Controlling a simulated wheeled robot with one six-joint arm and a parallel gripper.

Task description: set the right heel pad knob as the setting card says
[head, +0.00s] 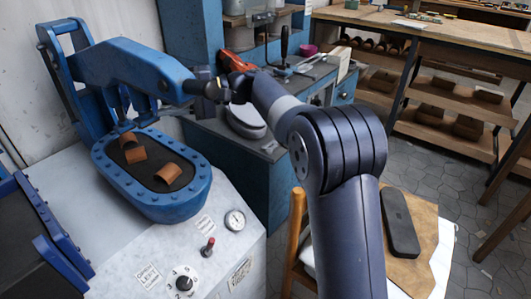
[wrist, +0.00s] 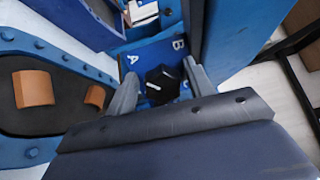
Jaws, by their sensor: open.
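A black knob (wrist: 160,84) with white marks sits on a blue plate (wrist: 139,55) in the wrist view. The plate bears a letter A at its left and a B at its upper right. Which letter the knob points to, I cannot tell. My gripper (wrist: 160,68) is open, one finger on each side of the knob; contact is not clear. In the head view my gripper (head: 214,88) is by the end of the press's blue arm (head: 130,65), and this knob is not visible. A label (head: 147,275) appears to read LEFT beside a round dial (head: 183,282).
The blue oval press bed (head: 165,207) holds curved brown pieces (head: 168,173). A gauge (head: 235,220) and a red-tipped lever (head: 208,247) are on the grey cabinet. A chair (head: 296,240) and a dark sole (head: 400,222) are at lower right. Workbenches stand behind.

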